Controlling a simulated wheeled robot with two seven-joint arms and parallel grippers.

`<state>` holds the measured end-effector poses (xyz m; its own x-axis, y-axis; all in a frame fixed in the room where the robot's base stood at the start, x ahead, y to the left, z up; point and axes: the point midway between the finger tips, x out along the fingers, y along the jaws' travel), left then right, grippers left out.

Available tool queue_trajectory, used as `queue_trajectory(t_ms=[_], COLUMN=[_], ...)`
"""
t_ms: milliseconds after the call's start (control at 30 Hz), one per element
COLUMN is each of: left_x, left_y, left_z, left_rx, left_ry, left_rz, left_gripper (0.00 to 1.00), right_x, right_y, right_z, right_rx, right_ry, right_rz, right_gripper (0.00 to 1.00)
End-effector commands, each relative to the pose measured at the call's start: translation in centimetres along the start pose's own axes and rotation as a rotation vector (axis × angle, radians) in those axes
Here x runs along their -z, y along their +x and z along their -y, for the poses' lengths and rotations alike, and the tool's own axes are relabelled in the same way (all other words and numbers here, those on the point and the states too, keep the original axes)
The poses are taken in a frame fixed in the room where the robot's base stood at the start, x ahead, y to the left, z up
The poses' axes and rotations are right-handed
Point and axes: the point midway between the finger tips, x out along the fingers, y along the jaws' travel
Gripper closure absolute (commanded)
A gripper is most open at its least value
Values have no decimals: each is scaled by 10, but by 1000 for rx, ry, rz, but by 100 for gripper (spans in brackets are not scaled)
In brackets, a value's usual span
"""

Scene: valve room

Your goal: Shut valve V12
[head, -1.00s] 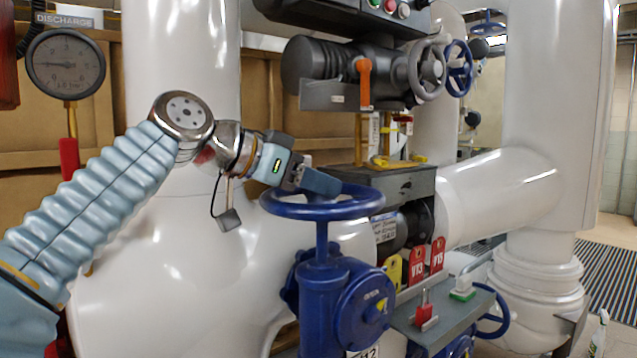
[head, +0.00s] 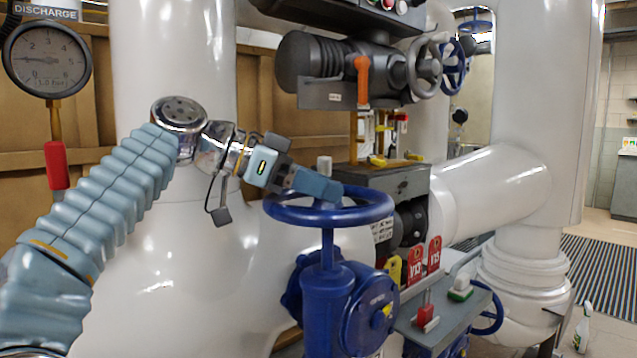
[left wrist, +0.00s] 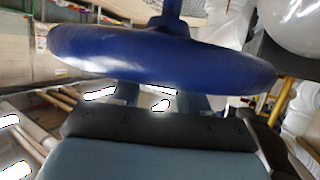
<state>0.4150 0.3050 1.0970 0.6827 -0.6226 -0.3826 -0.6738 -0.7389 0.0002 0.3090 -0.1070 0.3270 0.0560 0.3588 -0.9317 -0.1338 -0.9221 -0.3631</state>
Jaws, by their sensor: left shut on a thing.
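A blue handwheel (head: 370,207) sits level on a stem above a blue gearbox (head: 345,305) in the middle of the head view. No V12 tag is readable there now. How far the wheel is turned cannot be told. My right gripper is not in view.
Red tags V13 (head: 415,262) and V15 (head: 434,253) hang right of the wheel. A grey shelf (head: 445,320) holds a red item. A grey actuator (head: 330,70) with an orange lever hangs above. A pressure gauge (head: 47,60) is at the left. White pipes stand close behind.

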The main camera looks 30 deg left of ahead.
Motion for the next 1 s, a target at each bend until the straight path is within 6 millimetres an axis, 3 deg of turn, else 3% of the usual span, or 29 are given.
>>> queue_trajectory(t_ms=[33, 67, 200, 533, 733, 1000], left_x=[0, 0, 0, 3, 34, 84], left_y=[0, 0, 0, -1, -13, -45], left_z=[0, 0, 0, 0, 1, -49], left_rx=[1, 1, 1, 1, 1, 0], left_ry=[0, 0, 0, 0, 2, 5], left_rz=[0, 0, 0, 0, 0, -3], left_gripper=[100, 53, 31, 31, 31, 31], right_x=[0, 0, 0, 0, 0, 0], right_y=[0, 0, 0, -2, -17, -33], right_z=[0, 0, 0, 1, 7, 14], right_rx=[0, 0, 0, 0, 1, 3], right_ry=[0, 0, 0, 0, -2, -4], right_rz=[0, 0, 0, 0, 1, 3], right_gripper=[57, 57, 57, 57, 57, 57])
